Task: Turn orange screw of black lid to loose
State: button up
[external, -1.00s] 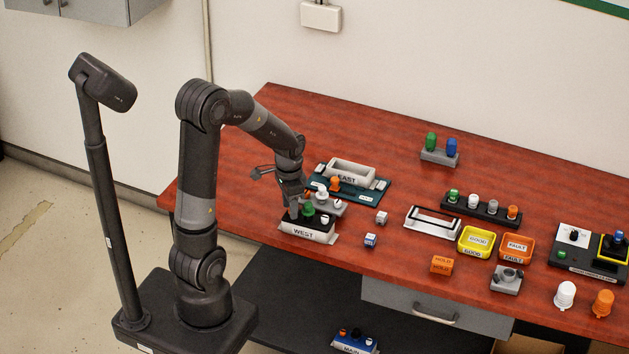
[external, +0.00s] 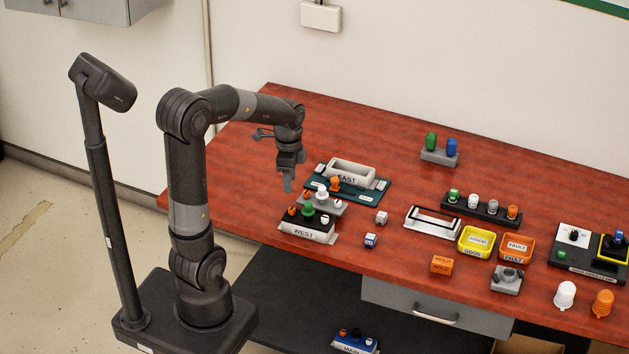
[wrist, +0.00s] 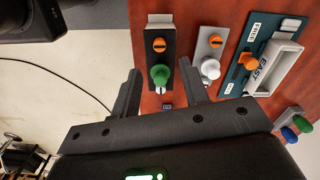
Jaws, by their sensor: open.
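The black lid (external: 300,222) sits on the white WEST box (external: 304,233) near the table's left front. It carries an orange screw (external: 292,210), a green knob (external: 308,210) and a white screw (external: 325,219). In the wrist view the black lid (wrist: 154,62) shows the orange screw (wrist: 159,45) with a dark slot running across the picture, and the green knob (wrist: 160,73) below it. My gripper (external: 288,184) is open and empty above the lid, apart from it. Its fingers (wrist: 159,72) frame the green knob in the wrist view.
A grey lid (external: 331,208) with a white knob and orange screw stands close behind. Beyond it are a teal board (external: 375,193) and the EAST box (external: 352,172). Small cubes (external: 370,240) lie to the right. The table's back left is clear.

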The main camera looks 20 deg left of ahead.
jog(key=s+a+r+n+t, duration=0.5)
jog(key=s+a+r+n, duration=0.3)
jog(key=s+n, duration=0.4)
jog(key=shift+r+n+t, duration=0.3)
jog(key=shift+r+n, duration=0.25)
jog(key=shift+n, duration=0.85)
